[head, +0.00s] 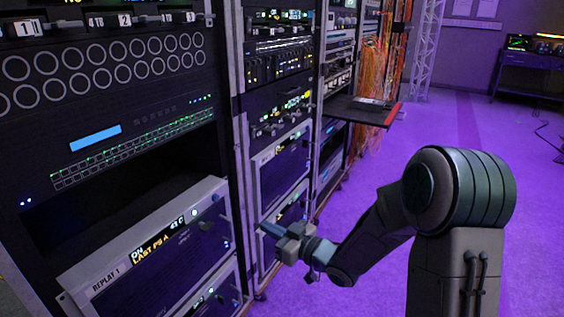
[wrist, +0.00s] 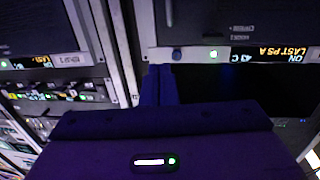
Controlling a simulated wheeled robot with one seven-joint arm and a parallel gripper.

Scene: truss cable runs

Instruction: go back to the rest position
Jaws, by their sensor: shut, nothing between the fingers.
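My gripper (head: 266,229) is at the end of my arm, low in the middle of the head view, in front of the equipment racks. Its fingers point left toward the rack upright between two bays. In the wrist view my gripper (wrist: 158,72) shows its fingers together, with nothing seen between them. They overlap the lower edge of a panel in the picture; I cannot tell whether they touch it. The REPLAY 1 unit (head: 150,245) is to the left of my gripper in the head view.
A dark shelf with a red edge (head: 362,110) juts from the racks beyond my gripper. Orange cables (head: 372,75) hang behind it, near a truss (head: 427,45). A desk (head: 530,75) stands at the back right. The purple floor (head: 470,125) between is mostly open.

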